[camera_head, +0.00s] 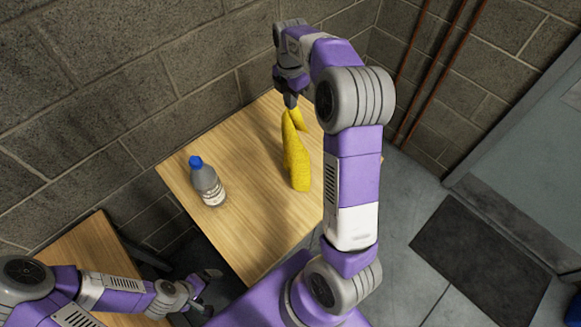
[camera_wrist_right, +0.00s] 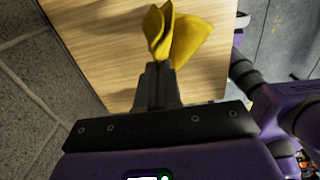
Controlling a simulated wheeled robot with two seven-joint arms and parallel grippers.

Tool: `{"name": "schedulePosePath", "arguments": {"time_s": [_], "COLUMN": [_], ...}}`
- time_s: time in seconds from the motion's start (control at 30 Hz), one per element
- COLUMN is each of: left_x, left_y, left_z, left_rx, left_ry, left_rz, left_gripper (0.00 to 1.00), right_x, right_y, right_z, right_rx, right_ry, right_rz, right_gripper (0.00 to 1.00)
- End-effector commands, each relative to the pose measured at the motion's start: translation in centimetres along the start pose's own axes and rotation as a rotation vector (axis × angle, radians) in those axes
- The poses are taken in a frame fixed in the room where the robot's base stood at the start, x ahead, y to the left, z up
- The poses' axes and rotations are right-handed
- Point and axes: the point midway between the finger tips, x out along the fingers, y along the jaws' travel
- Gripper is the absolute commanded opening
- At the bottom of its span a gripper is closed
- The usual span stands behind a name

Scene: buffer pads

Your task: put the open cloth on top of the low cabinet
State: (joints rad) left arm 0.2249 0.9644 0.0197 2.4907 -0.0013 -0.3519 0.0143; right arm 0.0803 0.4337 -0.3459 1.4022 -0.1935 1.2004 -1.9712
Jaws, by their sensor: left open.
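The yellow cloth (camera_head: 297,160) hangs bunched and elongated from my right gripper (camera_head: 290,98), over the wooden tabletop (camera_head: 250,235). In the right wrist view the fingers are closed on a pinch of the cloth (camera_wrist_right: 185,38), which fans out in folds beyond them. Whether its lower end touches the tabletop I cannot tell. My left gripper (camera_head: 207,290) is open and empty at the lower left, in front of the table. A lower wood-topped piece (camera_head: 92,245) stands at the left; its front is mostly hidden, and I cannot tell if it is the low cabinet.
A clear bottle with a blue cap (camera_head: 207,182) stands upright on the tabletop, left of the cloth. Block walls border the back and left. Rust-coloured pipes (camera_head: 430,70), a dark floor mat (camera_head: 482,262) and a grey door (camera_head: 535,150) are at the right.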

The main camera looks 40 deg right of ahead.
Motion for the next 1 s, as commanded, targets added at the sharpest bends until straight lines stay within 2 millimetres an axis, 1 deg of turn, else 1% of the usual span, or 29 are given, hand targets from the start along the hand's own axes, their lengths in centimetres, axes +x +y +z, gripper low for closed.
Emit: {"name": "schedulePosePath", "arguments": {"time_s": [0.03, 0.1, 0.2, 0.3, 0.43, 1.0], "left_x": [1.2, 2.1, 3.1, 3.7, 4.0, 3.9], "left_y": [-0.5, -0.8, -1.2, -1.4, -1.5, -1.4], "left_z": [-0.1, -0.1, -0.1, -0.2, -0.2, -0.2], "left_rx": [0.000, 0.000, 0.000, 0.000, 0.000, 0.000], "left_ry": [0.000, 0.000, 0.000, 0.000, 0.000, 0.000], "left_rz": [0.000, 0.000, 0.000, 0.000, 0.000, 0.000], "left_gripper": [1.00, 1.00, 1.00, 1.00, 1.00, 1.00], "right_x": [1.4, 2.4, 3.5, 4.2, 4.5, 4.4], "right_y": [0.0, 0.0, 0.0, 0.0, 0.0, 0.0], "right_z": [0.0, 0.0, 0.0, 0.0, 0.0, 0.0], "right_rx": [-0.001, 0.000, 0.000, -0.001, -0.001, 0.000], "right_ry": [0.000, 0.000, 0.000, 0.000, 0.000, 0.000], "right_rz": [0.000, 0.001, 0.001, 0.002, 0.002, 0.002], "right_gripper": [0.00, 0.00, 0.00, 0.00, 0.00, 0.00]}}
